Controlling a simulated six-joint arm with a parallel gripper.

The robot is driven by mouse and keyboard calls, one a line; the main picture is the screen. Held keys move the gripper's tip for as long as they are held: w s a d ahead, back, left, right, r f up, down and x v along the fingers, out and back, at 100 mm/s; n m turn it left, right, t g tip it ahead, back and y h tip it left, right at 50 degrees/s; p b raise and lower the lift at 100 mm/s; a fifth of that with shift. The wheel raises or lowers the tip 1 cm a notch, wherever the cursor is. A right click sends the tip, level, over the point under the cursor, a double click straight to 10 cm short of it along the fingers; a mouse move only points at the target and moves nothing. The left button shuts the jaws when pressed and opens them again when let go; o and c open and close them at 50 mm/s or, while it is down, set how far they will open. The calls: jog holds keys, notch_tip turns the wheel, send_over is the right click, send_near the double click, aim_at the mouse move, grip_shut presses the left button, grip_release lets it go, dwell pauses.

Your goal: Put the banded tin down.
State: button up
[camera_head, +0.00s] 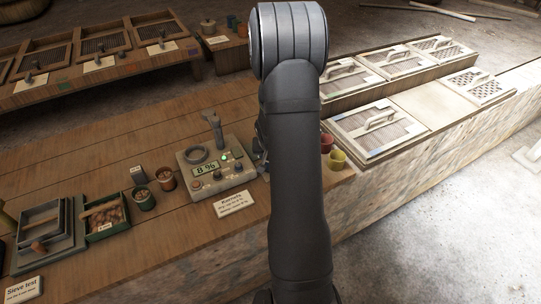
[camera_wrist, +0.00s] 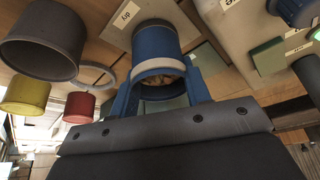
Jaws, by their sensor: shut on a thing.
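The banded tin (camera_wrist: 157,42) is blue with a white band and holds brown, grain-like contents. It shows in the wrist view at the top middle, its open mouth facing the camera. My gripper (camera_wrist: 158,80) is shut on it, with a blue finger on each side. I cannot tell whether the tin's base touches a surface. In the head view my arm hides the tin and most of the gripper, to the right of the grey meter (camera_head: 190,181), which reads 8%.
In the wrist view a large grey cup (camera_wrist: 42,40) and a pale ring (camera_wrist: 109,76) lie left of the tin. Framed screens (camera_head: 375,128) line the right bench. Bare wood (camera_head: 95,160) lies left.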

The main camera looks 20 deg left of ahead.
jog(key=shift+f, duration=0.2)
jog(key=o, duration=1.1)
jog(key=shift+o, duration=0.2)
jog(key=v, duration=1.2)
jog(key=shift+r, duration=0.2)
jog(key=shift+s, duration=0.1)
jog(key=x, duration=1.2)
jog(key=shift+f, duration=0.2)
jog(key=shift+r, duration=0.9)
